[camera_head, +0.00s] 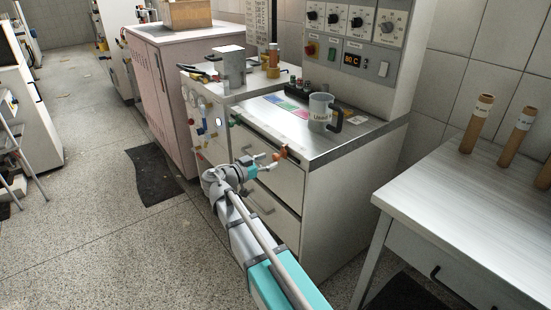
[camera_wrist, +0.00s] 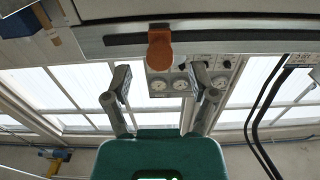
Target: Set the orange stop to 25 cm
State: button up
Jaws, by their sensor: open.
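The orange stop (camera_head: 284,151) sits on the rail (camera_head: 262,138) along the front edge of the metal worktop, towards its right end. In the wrist view the orange stop (camera_wrist: 160,48) hangs on the pale rail (camera_wrist: 240,38), between the lines of the two fingers and beyond their tips. My gripper (camera_head: 268,160) is just in front of and below the stop. In the wrist view my gripper (camera_wrist: 160,80) is open, empty and apart from the stop. No scale marks can be read on the rail.
A grey mug (camera_head: 320,112) with a dark handle stands on the worktop (camera_head: 345,138) behind the rail. A small green piece (camera_head: 234,120) sits at the rail's left end. Drawers lie below. A white table (camera_head: 480,190) with brown tubes (camera_head: 477,123) is at right. Open floor lies left.

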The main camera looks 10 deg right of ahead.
aim_at(274, 158)
jog(key=shift+x, duration=1.65)
jog(key=shift+c, duration=0.3)
grip_shut()
